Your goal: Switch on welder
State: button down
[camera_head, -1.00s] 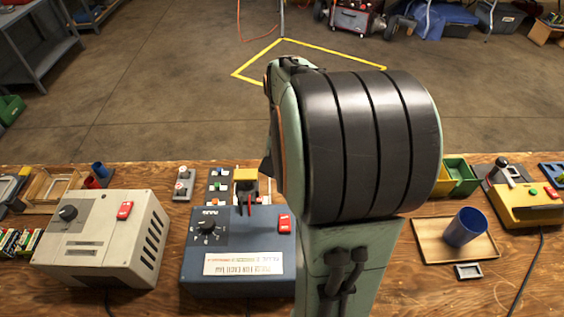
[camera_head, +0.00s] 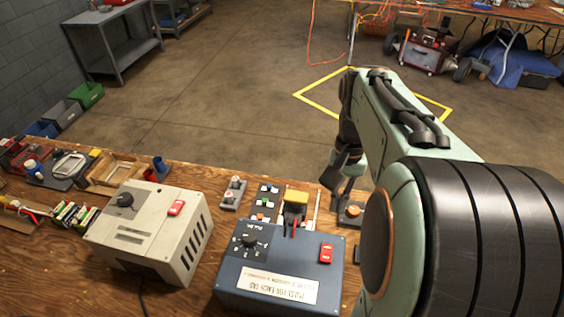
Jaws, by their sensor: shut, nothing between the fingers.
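The welder looks to be the blue box (camera_head: 275,290) on the bench at lower middle. Its top bears a black dial (camera_head: 250,243), a red rocker switch (camera_head: 326,253) at right and a white label. A yellow block (camera_head: 296,198) with red leads stands at its back edge. I cannot read the switch's position. My gripper (camera_head: 336,188) is behind the welder's back right corner, dark, seen small and partly covered by my arm. It is shut and empty, apart from the switch. My arm hides the bench to the right.
A beige box (camera_head: 150,228) with a dial and its own red switch stands left of the welder. Small button blocks (camera_head: 266,198) sit behind the welder. A dark block with an orange button (camera_head: 351,214) stands near my gripper. Trays and batteries fill the bench's left end.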

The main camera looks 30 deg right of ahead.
aim_at(326, 252)
jog(key=f, duration=0.4)
jog(key=s+a+f, duration=0.1)
jog(key=f, duration=0.9)
jog(key=shift+s+a, duration=0.15)
jog(key=shift+s+a+f, duration=0.1)
jog(key=shift+f, duration=0.15)
jog(key=shift+w+d+r, duration=0.25)
jog(key=shift+w+d, duration=0.35)
